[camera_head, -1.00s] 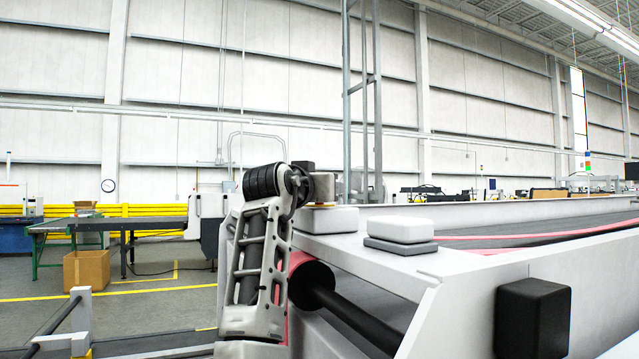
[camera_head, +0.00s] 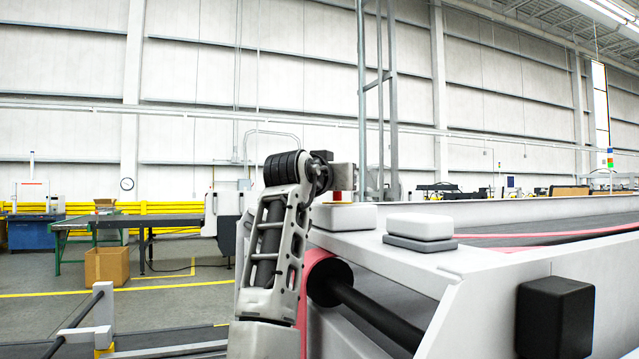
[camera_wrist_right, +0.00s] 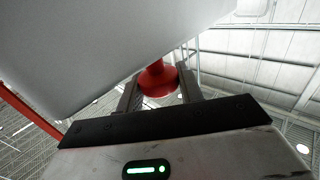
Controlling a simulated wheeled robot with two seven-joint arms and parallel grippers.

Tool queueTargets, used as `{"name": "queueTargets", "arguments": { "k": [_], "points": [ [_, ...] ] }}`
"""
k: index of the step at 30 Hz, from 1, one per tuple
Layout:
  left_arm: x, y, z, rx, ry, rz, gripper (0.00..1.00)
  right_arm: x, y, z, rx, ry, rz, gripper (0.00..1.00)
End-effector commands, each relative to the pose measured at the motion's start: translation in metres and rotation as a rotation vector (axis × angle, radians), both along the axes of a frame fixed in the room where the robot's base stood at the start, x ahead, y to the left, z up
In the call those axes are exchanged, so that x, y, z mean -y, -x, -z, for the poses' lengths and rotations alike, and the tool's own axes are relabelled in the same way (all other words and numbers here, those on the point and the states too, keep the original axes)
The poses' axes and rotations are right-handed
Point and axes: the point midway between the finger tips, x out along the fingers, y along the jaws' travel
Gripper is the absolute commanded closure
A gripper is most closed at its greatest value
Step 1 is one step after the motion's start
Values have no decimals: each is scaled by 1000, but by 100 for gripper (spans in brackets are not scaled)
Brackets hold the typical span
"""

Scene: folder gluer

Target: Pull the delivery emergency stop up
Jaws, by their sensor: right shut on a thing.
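The delivery emergency stop is a red mushroom-shaped button (camera_head: 342,197) on a low white box (camera_head: 345,216) at the machine's near left corner. A thin yellow band shows at its base. My right gripper (camera_head: 343,178) comes over it from the left, and a strip of red shows below the fingers. In the right wrist view the red button (camera_wrist_right: 157,79) sits between the two fingers (camera_wrist_right: 160,88), which are shut on it. Its far end meets a pale surface there. My left gripper is in neither view.
A white block on a grey base (camera_head: 419,232) stands right of the stop on the white frame. A black box (camera_head: 556,318) sticks out from the machine's side. A pink-edged belt (camera_head: 560,238) runs right.

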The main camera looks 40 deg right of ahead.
Motion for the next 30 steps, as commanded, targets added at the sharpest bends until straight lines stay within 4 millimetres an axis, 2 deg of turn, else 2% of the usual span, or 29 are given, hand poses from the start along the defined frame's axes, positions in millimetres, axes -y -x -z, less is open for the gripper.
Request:
{"name": "queueTargets", "arguments": {
  "k": [4, 5, 6, 7, 16, 20, 23, 30],
  "points": [
    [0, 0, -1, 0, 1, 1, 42, -1, 1, -7, 10, 14, -3, 100],
    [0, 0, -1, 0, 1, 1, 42, -1, 1, -7, 12, 15, -3, 58],
    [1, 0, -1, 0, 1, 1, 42, -2, 1, -7, 12, 16, -4, 47],
    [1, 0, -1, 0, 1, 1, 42, -2, 1, -7, 12, 15, -4, 42],
    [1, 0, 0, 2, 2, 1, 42, -4, 0, -4, 7, 10, -5, 42],
    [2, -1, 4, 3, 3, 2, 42, -14, 3, -3, 10, 10, -7, 42],
    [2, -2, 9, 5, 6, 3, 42, -30, 10, -1, 11, 11, -8, 42],
    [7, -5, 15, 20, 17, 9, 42, -85, 33, -1, 11, 12, -9, 42]
  ]
}}
